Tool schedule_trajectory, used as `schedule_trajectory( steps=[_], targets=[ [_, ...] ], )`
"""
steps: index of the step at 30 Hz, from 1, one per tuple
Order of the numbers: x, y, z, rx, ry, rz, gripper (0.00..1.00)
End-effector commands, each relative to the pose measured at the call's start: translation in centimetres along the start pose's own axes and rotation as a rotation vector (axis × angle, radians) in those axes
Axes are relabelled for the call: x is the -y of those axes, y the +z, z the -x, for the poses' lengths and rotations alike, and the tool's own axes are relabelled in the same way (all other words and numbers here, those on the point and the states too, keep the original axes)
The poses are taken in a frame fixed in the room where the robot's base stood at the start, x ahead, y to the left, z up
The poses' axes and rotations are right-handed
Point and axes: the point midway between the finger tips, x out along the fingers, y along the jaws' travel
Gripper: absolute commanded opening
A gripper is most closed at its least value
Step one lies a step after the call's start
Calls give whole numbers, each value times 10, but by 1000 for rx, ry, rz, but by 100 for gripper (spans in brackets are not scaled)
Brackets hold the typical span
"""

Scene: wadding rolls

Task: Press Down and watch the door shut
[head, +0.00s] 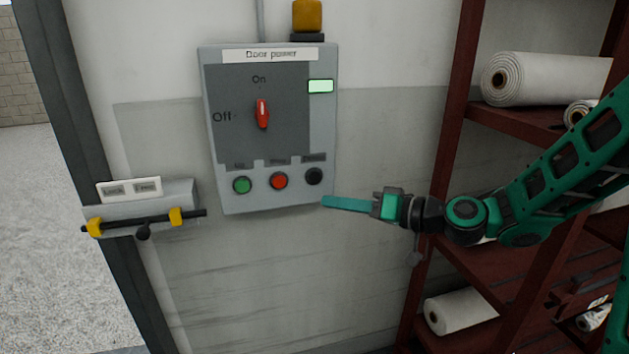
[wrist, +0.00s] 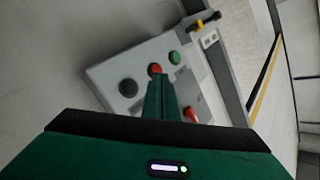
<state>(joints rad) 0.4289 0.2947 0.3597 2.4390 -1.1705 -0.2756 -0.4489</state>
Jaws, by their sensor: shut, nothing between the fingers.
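The door control box (head: 325,145) hangs on the wall, headed "Door power". Its red rotary switch (head: 262,113) points up toward "On", and a small window (head: 320,86) glows pale green. Below are a green button (head: 242,185), a red button (head: 279,181) and a black button (head: 314,176), whose small labels are hard to read. The black button also shows in the wrist view (wrist: 128,88). My gripper (head: 324,202) is shut and empty, its fingertips just below and right of the black button in the head view. I cannot tell whether it touches the box.
A doorway with a dark frame (head: 70,150) is at left, beside a bolt latch (head: 145,222) with yellow brackets. An amber lamp (head: 307,16) sits above the box. A dark red shelf (head: 515,120) with white rolls (head: 540,78) stands at right, behind my arm.

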Motion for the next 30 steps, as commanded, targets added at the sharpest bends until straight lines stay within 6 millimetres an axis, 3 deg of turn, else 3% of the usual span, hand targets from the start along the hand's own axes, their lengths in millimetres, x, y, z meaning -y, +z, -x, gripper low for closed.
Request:
schedule_trajectory(
  steps=[18,30],
  targets=[
    [-35,-35,-48,1,-1,0,0],
    [-43,-43,-59,1,0,0,0]
  ],
)
